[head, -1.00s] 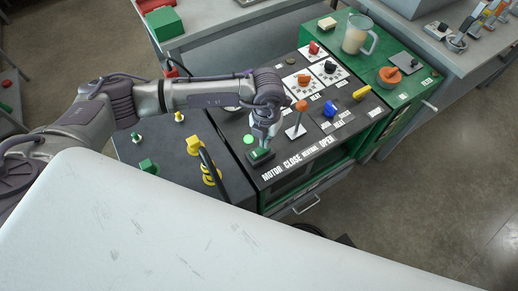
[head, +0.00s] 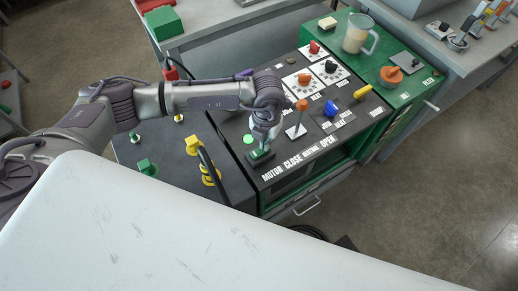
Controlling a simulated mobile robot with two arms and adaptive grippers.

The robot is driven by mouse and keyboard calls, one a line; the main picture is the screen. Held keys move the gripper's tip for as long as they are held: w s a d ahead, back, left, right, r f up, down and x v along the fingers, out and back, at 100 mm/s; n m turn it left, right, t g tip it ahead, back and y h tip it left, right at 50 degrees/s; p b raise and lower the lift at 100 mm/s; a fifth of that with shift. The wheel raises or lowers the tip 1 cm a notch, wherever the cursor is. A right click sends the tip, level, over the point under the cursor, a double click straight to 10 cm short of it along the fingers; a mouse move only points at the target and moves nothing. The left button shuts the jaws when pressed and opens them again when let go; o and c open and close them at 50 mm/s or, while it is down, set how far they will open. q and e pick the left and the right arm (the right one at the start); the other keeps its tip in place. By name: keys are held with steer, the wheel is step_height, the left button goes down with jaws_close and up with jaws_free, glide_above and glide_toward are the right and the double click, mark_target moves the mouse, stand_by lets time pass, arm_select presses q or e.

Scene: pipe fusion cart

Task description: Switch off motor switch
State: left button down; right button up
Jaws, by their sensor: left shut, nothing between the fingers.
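The motor switch (head: 262,156) is a small green rocker in a dark housing, just above the "MOTOR" label at the front left of the black control panel (head: 282,170). My left gripper (head: 260,146) is shut and empty. It points down with its fingertips at the switch and partly covers it; I cannot tell whether they touch. A round green light (head: 248,139) glows left of the gripper. Which way the switch is tipped is hard to make out. My right gripper is not in view.
An orange-knobbed lever (head: 300,106) stands right of my left gripper, with a blue knob (head: 330,108) and a yellow handle (head: 362,91) beyond. Yellow fittings and a black hose (head: 208,168) are on the left. A white surface (head: 190,240) fills the foreground.

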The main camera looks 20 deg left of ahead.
arm_select(q)
steer(key=shift+f, duration=0.3)
steer(key=shift+r, duration=0.15)
steer(key=shift+r+p, duration=2.1)
steer(key=shift+r, duration=1.35)
steer(key=shift+s+f, duration=0.1)
